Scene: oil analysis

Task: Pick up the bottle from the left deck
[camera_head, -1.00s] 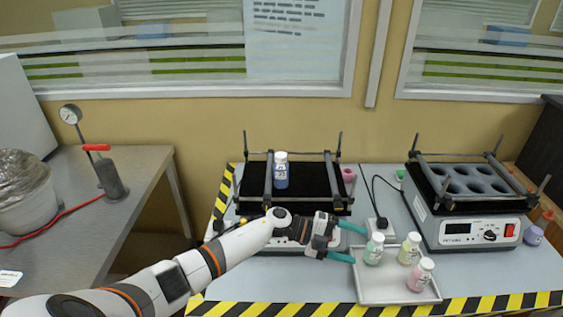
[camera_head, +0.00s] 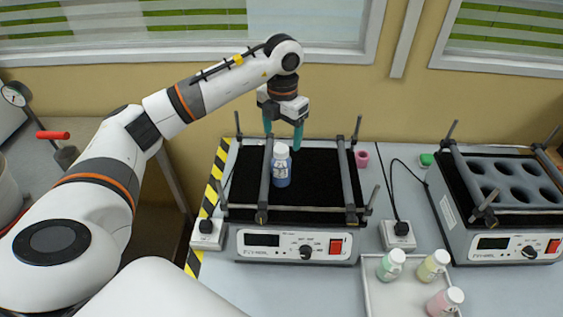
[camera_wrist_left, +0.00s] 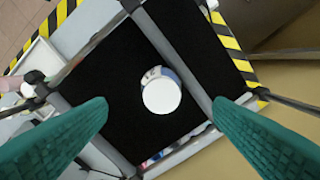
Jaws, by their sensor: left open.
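A bottle (camera_head: 281,166) with a white cap and blue contents stands upright on the black deck (camera_head: 318,180) of the left shaker, beside its left bar. My left gripper (camera_head: 284,140) is open, pointing down above and slightly behind the bottle in the head view. In the left wrist view, the bottle's white cap (camera_wrist_left: 161,95) shows from above, between the two spread green fingers (camera_wrist_left: 160,125) and clear of both. My right gripper is not in view.
Metal bars and upright posts frame the left deck. A second shaker (camera_head: 505,200) with round holes stands to the right. A tray (camera_head: 390,295) with green, yellow and pink bottles lies at front right. A window wall is behind.

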